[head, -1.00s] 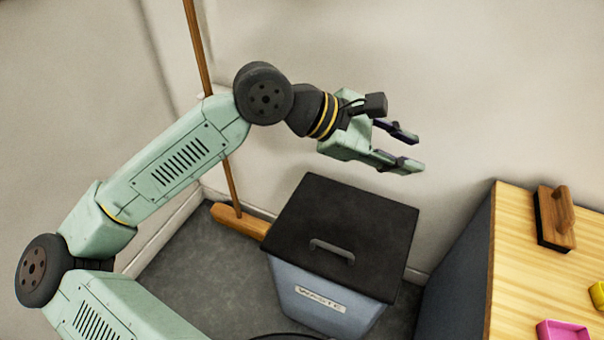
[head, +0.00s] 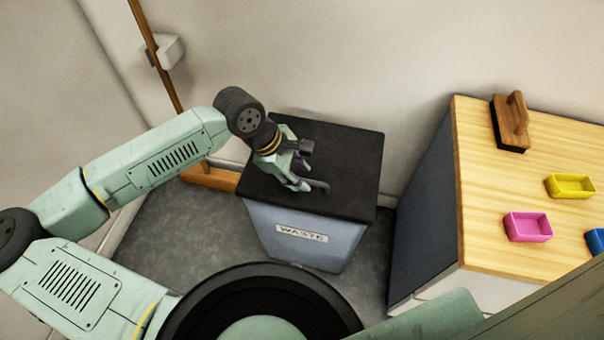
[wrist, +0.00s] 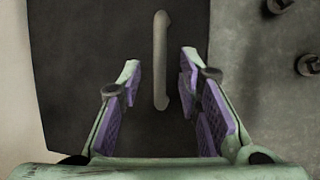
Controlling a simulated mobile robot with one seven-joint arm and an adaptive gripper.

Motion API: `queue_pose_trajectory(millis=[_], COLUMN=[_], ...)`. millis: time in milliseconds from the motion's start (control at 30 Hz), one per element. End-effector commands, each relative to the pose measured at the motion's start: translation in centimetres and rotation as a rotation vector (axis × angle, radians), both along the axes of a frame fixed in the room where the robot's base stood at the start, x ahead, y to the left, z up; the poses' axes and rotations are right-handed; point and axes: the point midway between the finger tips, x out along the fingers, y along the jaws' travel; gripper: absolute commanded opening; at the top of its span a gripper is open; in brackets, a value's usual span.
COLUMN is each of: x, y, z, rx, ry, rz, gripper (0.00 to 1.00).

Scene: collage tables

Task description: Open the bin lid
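The waste bin (head: 305,242) is blue-grey with a "WASTE" label and stands on the floor. Its flat black lid (head: 345,155) lies shut on top. A bar handle (head: 318,184) is on the lid towards its front edge; in the wrist view the handle (wrist: 160,60) runs up and down the picture. My gripper (head: 302,174) is over the lid, close to the handle. In the wrist view my gripper (wrist: 158,82) is open, with a purple-padded finger on each side of the handle's line. The handle's near end lies between the fingertips; whether they touch it I cannot tell.
A wooden-topped cabinet (head: 480,225) stands right of the bin, holding a wooden-handled block (head: 511,122) and pink (head: 528,227), yellow (head: 571,186) and blue (head: 596,241) trays. A wooden broom (head: 165,70) leans behind my arm on the left. Walls are close behind the bin.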

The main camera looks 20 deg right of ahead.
Motion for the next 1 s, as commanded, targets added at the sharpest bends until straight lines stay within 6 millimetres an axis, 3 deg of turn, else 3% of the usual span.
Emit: queue_pose_trajectory(millis=[200,467,933,1000], x=[-0.1,-0.1,-0.1,-0.1], y=[-0.7,-0.7,-0.7,-0.7], z=[-1.4,-1.5,-1.4,-1.4], rx=[0.001,0.000,0.000,0.000], ry=[0.001,0.000,0.000,0.000], rz=[0.000,0.000,0.000,0.000], gripper=[0.32,0.32,0.00,0.00])
